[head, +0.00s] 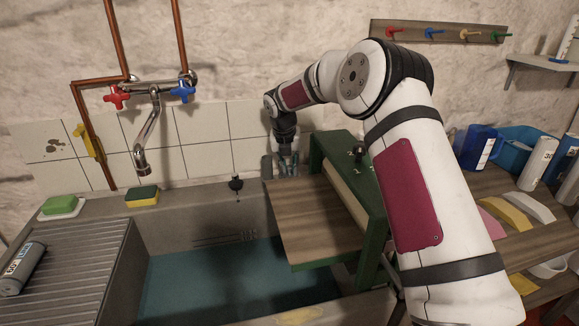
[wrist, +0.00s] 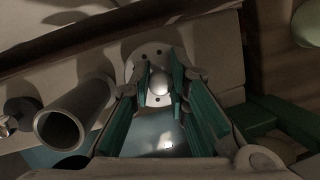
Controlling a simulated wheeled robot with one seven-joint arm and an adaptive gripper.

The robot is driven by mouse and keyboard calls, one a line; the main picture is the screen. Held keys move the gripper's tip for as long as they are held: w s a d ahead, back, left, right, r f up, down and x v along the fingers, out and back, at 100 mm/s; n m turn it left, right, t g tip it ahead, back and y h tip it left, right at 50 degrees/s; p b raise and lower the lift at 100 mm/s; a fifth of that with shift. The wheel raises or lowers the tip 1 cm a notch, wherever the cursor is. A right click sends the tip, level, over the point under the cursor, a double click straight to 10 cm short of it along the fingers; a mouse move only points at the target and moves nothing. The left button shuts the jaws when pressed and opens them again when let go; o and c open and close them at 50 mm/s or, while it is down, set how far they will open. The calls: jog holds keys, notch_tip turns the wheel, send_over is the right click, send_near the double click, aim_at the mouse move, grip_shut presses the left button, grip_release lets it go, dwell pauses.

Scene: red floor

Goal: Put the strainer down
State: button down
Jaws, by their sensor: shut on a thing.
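The strainer (wrist: 158,82) is a pale round metal piece with small holes and a shiny rounded knob, seen in the wrist view between my fingers. My gripper (wrist: 166,92) is shut on it, with the teal finger pads on either side of the knob. In the head view my gripper (head: 287,167) points down at the back ledge of the sink, near the tiled wall and just left of the green-framed wooden board. The strainer cannot be made out clearly there. Whether it touches the ledge I cannot tell.
A grey tube (wrist: 68,122) stands close left of my gripper, with a dark plug (head: 236,185) farther left. The green-framed board (head: 318,219) is close on the right. The sink (head: 210,285) holds bluish water. A sponge (head: 142,196) and green soap (head: 60,206) lie left.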

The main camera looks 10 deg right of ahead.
jog(key=shift+f, duration=0.1)
jog(key=c, duration=1.5)
grip_release()
jog(key=shift+c, duration=0.2)
jog(key=v, duration=1.2)
